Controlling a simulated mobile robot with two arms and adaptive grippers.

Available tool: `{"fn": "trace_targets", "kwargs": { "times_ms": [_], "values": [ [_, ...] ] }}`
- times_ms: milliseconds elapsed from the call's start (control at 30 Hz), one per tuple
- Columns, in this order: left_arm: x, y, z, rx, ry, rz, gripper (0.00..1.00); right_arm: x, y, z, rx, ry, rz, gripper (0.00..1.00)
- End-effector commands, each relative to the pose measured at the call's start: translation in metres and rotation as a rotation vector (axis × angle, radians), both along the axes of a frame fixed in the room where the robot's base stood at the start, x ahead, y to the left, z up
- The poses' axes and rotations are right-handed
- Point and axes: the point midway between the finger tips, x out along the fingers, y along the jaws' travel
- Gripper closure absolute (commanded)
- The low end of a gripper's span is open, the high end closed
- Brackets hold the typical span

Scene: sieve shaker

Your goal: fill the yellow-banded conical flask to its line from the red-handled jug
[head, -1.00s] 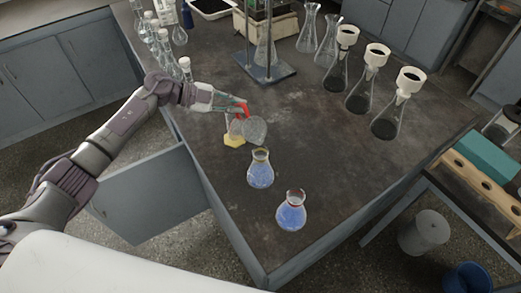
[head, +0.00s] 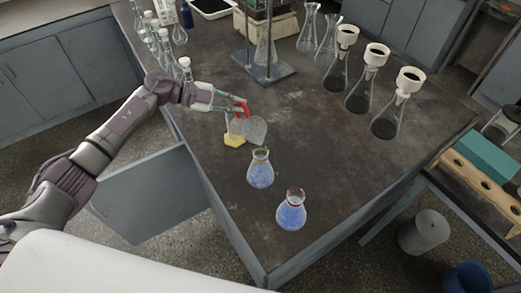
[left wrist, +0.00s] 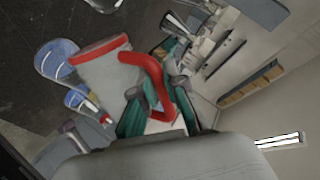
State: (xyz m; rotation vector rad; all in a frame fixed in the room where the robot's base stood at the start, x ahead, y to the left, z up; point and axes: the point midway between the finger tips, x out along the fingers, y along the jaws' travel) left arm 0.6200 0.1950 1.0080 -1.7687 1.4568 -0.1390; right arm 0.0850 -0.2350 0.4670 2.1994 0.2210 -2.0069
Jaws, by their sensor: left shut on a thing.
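The red-handled jug (head: 257,130) is a clear vessel, tilted in the head view, above and behind the yellow-banded conical flask. My left gripper (head: 238,107) is shut on its red handle; in the left wrist view the jug (left wrist: 108,72) shows its red rim and handle. The yellow-banded flask (head: 260,172) stands upright on the bench with blue liquid in its body. Its fill line is too small to make out. No stream from the jug shows, and its contents cannot be told. My right gripper is not in view.
A red-banded flask (head: 291,213) with blue liquid stands in front, near the bench edge. A stand (head: 265,72) and flasks with white funnels (head: 388,122) are behind. The bench's middle right is clear.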

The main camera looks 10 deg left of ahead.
Motion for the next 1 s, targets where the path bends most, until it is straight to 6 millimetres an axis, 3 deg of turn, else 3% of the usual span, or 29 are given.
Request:
{"fn": "trace_targets", "kwargs": {
  "times_ms": [733, 933, 1000],
  "values": [
    [0.000, 0.000, 0.002, 0.004, -0.008, 0.000, 1.00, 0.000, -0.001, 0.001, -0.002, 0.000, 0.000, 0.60],
    [0.010, 0.008, -0.038, -0.145, 0.146, 0.002, 1.00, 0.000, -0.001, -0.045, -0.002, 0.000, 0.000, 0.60],
    [0.019, 0.016, -0.026, -0.210, 0.207, 0.002, 1.00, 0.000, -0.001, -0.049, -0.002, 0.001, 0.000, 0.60]
  ]
}}
